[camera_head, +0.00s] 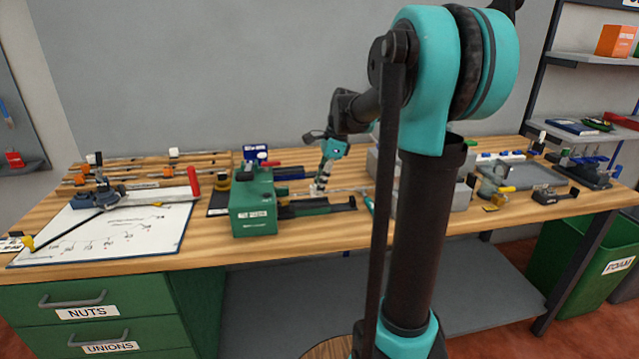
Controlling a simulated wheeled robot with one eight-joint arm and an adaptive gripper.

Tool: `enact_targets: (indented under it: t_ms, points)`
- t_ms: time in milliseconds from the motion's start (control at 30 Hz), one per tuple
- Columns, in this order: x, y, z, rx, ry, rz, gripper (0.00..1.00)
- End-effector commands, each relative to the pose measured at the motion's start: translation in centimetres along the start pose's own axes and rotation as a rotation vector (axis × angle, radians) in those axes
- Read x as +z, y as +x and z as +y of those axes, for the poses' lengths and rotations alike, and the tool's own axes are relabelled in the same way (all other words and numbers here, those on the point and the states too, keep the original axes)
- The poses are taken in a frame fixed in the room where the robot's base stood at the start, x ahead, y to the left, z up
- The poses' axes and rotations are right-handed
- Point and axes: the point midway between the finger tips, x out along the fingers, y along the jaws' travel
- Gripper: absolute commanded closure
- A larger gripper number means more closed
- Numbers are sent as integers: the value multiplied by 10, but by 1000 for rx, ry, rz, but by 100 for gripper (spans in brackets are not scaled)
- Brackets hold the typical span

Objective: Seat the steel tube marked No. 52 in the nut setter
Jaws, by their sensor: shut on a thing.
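The green machine (253,207), which I take to be the nut setter, stands near the bench's front edge, with a white label too small to read surely. My gripper (320,188) points down just right of the machine, above this bed. It is shut on a thin steel tube (350,189), which lies roughly level and runs out to the right. The tube's No. 52 mark is not readable. Whether its left end touches or enters the machine cannot be told.
Several tubes lie on a wooden rack (140,160) at the back left. Grey blocks (460,195) and a grey tray (530,176) stand right. My arm column hides part of the bench.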

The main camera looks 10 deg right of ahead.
Motion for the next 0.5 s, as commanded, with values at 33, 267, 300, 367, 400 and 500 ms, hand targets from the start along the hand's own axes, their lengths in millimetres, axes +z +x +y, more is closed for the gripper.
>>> enact_targets:
  t_ms: [33, 267, 300, 367, 400, 500]
  points:
    - [0, 1, 0, 0, 0, 0, 100]
    - [-2, 7, 0, 0, 0, 0, 100]
    - [-3, 8, 0, 0, 0, 0, 100]
    - [-3, 10, 0, 0, 0, 0, 100]
    - [-3, 10, 0, 0, 0, 0, 100]
    - [-3, 11, 0, 0, 0, 0, 100]
